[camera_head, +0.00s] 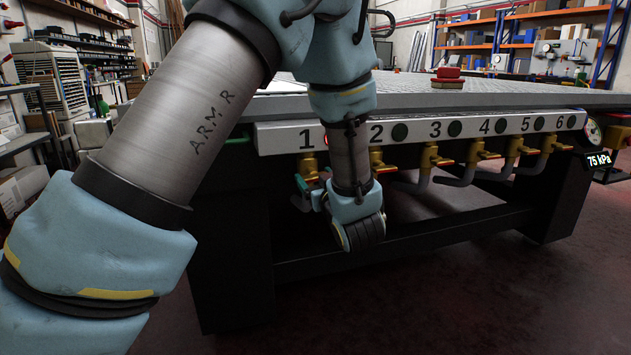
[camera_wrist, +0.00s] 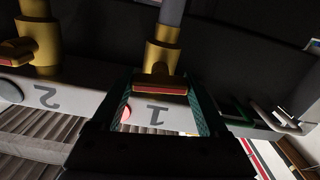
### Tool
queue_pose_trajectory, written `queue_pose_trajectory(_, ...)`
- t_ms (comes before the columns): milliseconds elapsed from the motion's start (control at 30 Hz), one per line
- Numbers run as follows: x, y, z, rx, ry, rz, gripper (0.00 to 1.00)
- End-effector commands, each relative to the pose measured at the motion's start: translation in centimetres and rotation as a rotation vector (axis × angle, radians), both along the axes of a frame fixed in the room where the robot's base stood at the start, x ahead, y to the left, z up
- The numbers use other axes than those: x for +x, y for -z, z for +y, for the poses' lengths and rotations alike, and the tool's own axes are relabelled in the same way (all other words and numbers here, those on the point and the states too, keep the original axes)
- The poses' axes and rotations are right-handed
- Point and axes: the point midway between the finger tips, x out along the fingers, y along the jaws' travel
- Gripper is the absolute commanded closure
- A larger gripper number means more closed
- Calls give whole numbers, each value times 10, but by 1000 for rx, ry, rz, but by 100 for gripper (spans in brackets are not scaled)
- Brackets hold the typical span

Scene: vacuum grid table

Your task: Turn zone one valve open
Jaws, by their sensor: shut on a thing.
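The zone one valve (camera_head: 308,166) is brass and hangs under the panel's "1" label, partly hidden behind my arm in the head view. In the wrist view, the valve (camera_wrist: 162,58) shows upside down, with a red-edged handle (camera_wrist: 160,88) lying crosswise between my fingers. My gripper (camera_wrist: 162,108) is shut on this handle, one green-lined finger at each end. In the head view, my gripper (camera_head: 304,190) is just below the panel, mostly hidden by my wrist. A red lamp (camera_wrist: 127,114) shows beside the "1".
Several more brass valves, such as the zone two valve (camera_head: 377,160), line the panel (camera_head: 420,131) to the right. A gauge display (camera_head: 598,160) reads 75 kPa. A dark lower beam (camera_head: 430,235) runs beneath.

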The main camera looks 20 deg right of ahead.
Motion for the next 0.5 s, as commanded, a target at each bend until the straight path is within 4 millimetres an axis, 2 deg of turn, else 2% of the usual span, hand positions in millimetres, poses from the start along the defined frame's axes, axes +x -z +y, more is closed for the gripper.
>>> queue_pose_trajectory(500,0,5,1,-464,-1,56,78)
